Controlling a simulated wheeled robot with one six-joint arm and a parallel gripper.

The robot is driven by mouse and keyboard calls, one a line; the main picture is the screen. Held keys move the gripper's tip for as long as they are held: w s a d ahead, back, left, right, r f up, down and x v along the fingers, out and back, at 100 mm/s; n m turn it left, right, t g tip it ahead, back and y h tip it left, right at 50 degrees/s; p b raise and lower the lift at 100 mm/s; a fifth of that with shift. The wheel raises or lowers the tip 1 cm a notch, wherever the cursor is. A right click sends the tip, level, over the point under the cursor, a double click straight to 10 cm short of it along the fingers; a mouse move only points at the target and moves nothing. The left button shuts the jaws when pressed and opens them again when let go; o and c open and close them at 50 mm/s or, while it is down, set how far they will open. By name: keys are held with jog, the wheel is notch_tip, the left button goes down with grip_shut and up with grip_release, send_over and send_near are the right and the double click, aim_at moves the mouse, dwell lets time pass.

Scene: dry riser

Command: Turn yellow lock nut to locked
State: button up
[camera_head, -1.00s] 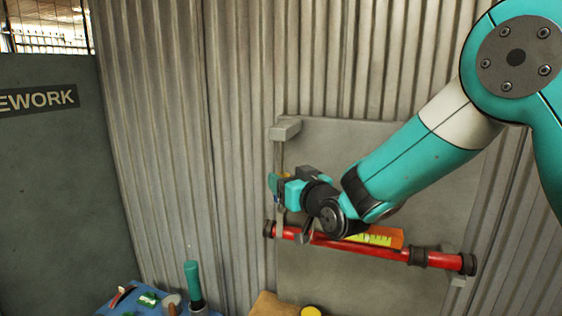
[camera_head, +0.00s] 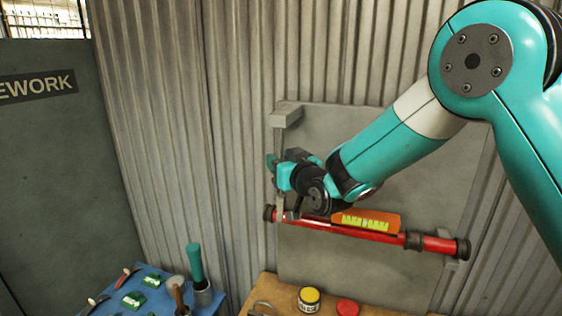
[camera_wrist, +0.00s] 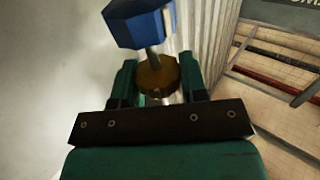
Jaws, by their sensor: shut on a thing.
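The yellow lock nut (camera_wrist: 157,76) shows as a dull amber round piece in the wrist view. It sits between the two teal fingers of my gripper (camera_wrist: 155,85), which is shut on it. A blue block (camera_wrist: 140,22) on a short grey stem stands just beyond the nut. In the head view my gripper (camera_head: 271,166) is at the left edge of the grey wall panel (camera_head: 330,270), above the left end of a red bar (camera_head: 375,235). The nut is hidden there behind my gripper and wrist. I cannot read its locked or unlocked mark.
An orange plate with a yellow scale (camera_head: 366,221) sits by the red bar, close below my wrist. A wooden bench (camera_head: 262,292) holds a yellow-lidded jar (camera_head: 309,299) and a red-lidded one (camera_head: 347,308). A blue table (camera_head: 152,303) with tools stands lower left.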

jog(key=shift+a+f+m+h+b, duration=0.1)
jog(key=shift+m+h+b, duration=0.2)
jog(key=shift+h+b, duration=0.1)
jog(key=shift+f+m+t+h+b, duration=0.15)
jog(key=shift+m+t+h+b, duration=0.3)
jog(key=shift+h+b, duration=0.2)
jog(key=m+h+b, duration=0.1)
jog(key=h+b, duration=0.1)
jog(key=b, duration=0.1)
jog(key=m+t+h+b, duration=0.1)
jog(key=h+b, duration=0.1)
jog(key=b, duration=0.2)
jog(key=shift+f+m, duration=0.25)
jog(key=shift+f, duration=0.05)
jog(key=m+h+b, duration=0.1)
jog(key=b, duration=0.1)
jog(key=m+h+b, duration=0.1)
jog(key=b, duration=0.1)
jog(key=shift+r+h, duration=0.2)
jog(key=shift+h, duration=0.15)
jog(key=shift+r+m+h+b, duration=0.25)
jog(key=shift+m+h+b, duration=0.8)
jog(key=shift+h, duration=0.55)
jog(key=shift+r, duration=0.1)
jog(key=o, duration=0.9)
